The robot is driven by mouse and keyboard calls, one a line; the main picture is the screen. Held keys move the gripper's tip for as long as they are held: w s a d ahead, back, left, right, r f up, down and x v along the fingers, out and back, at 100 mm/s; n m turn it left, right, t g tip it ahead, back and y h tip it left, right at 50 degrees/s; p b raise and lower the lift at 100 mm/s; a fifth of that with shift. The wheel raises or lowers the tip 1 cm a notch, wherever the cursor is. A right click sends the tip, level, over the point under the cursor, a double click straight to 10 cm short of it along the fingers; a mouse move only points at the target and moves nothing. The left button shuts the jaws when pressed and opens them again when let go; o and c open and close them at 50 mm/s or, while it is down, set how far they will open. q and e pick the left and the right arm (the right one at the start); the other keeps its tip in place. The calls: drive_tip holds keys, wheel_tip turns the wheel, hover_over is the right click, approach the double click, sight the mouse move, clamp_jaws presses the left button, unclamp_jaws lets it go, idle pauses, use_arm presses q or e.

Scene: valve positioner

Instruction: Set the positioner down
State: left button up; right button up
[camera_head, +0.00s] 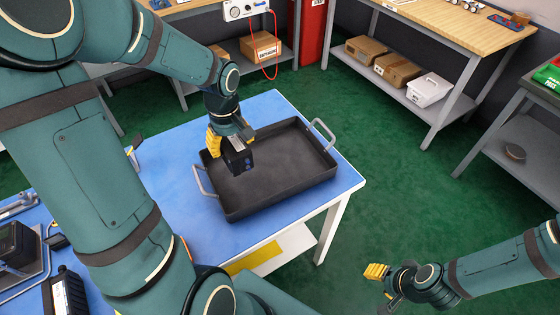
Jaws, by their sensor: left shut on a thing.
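The positioner (239,160), a small black box, is held by my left gripper (231,145). The gripper is shut on it, with yellow finger pads showing at its left side. The positioner is over the left back part of a black tray (285,190) with two metal handles. I cannot tell whether it touches the tray floor. The tray lies on the blue table (175,200). My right gripper (377,277) is at the lower right, away from the table, over the green floor. One yellow finger pad shows; its opening cannot be made out.
Black devices (68,292) stand at the lower left on a blue surface. Wooden benches with shelves of cardboard boxes (367,49) and a white bin (429,91) line the back. A grey shelf unit (530,135) is at the right. Green floor between is clear.

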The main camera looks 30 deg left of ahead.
use_arm(q)
drive_tip(key=shift+w+f, duration=0.15)
drive_tip(key=shift+f, duration=0.15)
wheel_tip(320, 180, down, 7)
drive_tip(key=shift+r+b, duration=0.1)
drive_tip(key=shift+b, duration=1)
wheel_tip(320, 180, down, 3)
drive_tip(key=shift+r+b, duration=0.15)
drive_tip(key=shift+b, duration=0.2)
drive_tip(key=shift+r, duration=0.1)
drive_tip(key=shift+f, duration=0.2)
drive_tip(key=o, duration=1.4)
